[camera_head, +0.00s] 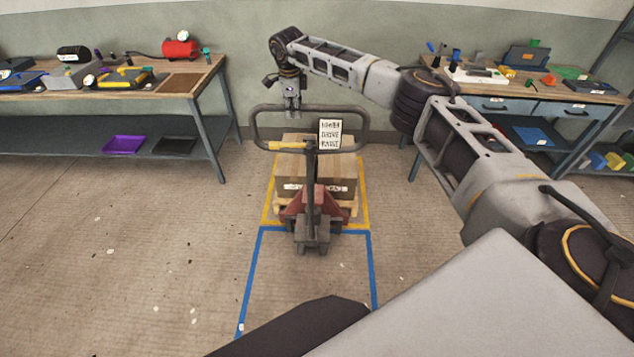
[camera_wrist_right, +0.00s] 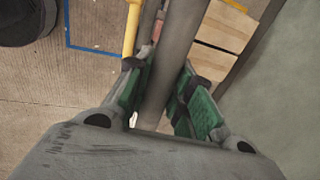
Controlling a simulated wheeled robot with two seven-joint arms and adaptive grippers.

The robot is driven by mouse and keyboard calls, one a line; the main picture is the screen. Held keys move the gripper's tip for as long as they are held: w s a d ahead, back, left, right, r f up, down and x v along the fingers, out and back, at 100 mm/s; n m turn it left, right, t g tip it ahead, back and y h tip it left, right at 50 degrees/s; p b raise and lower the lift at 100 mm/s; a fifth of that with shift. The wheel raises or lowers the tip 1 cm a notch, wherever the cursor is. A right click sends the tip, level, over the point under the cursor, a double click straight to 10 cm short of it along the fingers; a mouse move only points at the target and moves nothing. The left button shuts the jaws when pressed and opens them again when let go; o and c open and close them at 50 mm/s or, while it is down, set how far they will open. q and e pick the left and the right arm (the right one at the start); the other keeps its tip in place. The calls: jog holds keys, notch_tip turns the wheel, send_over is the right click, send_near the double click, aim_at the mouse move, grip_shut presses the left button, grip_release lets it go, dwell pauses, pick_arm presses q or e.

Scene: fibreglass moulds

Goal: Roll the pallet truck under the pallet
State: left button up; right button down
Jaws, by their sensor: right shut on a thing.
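The pallet truck (camera_head: 314,205) is red with a dark upright handle, and it stands at the near side of the wooden pallet (camera_head: 348,207). The pallet carries cardboard boxes (camera_head: 338,173) and sits in a yellow floor outline. The truck hides how far its forks reach under the pallet. My right gripper (camera_head: 292,106) is shut on the top bar of the handle loop (camera_head: 366,125). In the right wrist view, the grey handle bar (camera_wrist_right: 176,55) runs between the green finger pads (camera_wrist_right: 160,95). My left gripper is not in view.
A blue floor outline (camera_head: 249,280) lies in front of the yellow one (camera_head: 364,190). A workbench (camera_head: 215,75) with tools stands at the left, and another (camera_head: 590,95) at the right. A wall is behind the pallet.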

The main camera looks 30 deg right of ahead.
jog(key=shift+w+d, duration=1.35)
jog(key=shift+w, duration=0.05)
jog(key=c, duration=1.5)
grip_release()
jog(key=shift+s+d, duration=0.1)
jog(key=o, duration=0.3)
jog(key=shift+s+d, duration=0.1)
jog(key=shift+o, duration=0.2)
notch_tip(320, 180, up, 12)
jog(key=s+a, duration=0.1)
jog(key=shift+s+a, duration=0.3)
jog(key=shift+s, duration=0.1)
